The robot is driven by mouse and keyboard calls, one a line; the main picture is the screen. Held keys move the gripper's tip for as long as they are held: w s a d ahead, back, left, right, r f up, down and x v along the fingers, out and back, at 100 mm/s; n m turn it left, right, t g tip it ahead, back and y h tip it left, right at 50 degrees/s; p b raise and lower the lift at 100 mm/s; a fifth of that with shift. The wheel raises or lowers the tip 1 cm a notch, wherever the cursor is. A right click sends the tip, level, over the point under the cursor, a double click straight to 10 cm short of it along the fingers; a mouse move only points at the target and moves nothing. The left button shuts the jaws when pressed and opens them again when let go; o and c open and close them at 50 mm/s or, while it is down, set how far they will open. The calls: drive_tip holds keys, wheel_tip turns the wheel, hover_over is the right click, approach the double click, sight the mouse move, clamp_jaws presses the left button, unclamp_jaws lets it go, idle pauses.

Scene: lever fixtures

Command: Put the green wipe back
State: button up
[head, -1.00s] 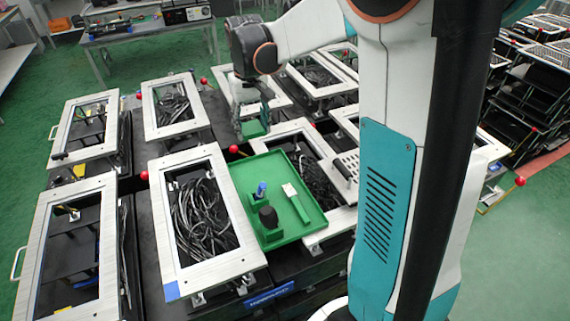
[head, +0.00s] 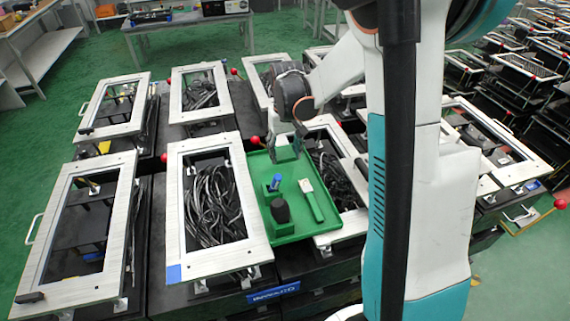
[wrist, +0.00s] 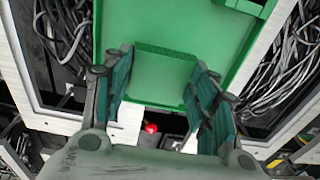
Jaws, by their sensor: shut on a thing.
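My gripper (head: 288,146) is shut on the green wipe (wrist: 160,78), a flat square pad held between the two fingers in the wrist view (wrist: 160,95). In the head view the wipe (head: 286,154) shows just below the fingers, over the far end of the green tray (head: 299,226). The tray (wrist: 192,22) also fills the top middle of the wrist view, beyond the wipe. Whether the wipe touches the tray is not clear.
The tray holds a blue-topped item (head: 275,184), a dark rounded item (head: 280,210) and a green-and-white brush-like item (head: 311,200). Its far part looks clear. Metal-framed boxes with black cables (head: 213,202) surround it. A red lever knob (head: 255,140) stands beside the tray's far left.

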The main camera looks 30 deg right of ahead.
sight(285, 168)
drive_tip(key=shift+f+b, duration=0.55)
drive_tip(key=shift+f, duration=1.75)
drive_tip(key=shift+f, duration=0.1)
drive_tip(key=shift+f, duration=0.15)
drive_tip(key=o, duration=1.2)
drive_tip(key=shift+r, duration=0.2)
drive_tip(key=r+p, duration=0.1)
drive_tip(key=r, duration=0.3)
drive_tip(key=r+p, duration=0.1)
drive_tip(key=r, duration=0.3)
drive_tip(key=r+p, duration=0.1)
drive_tip(key=r, duration=0.3)
drive_tip(key=shift+s, duration=0.25)
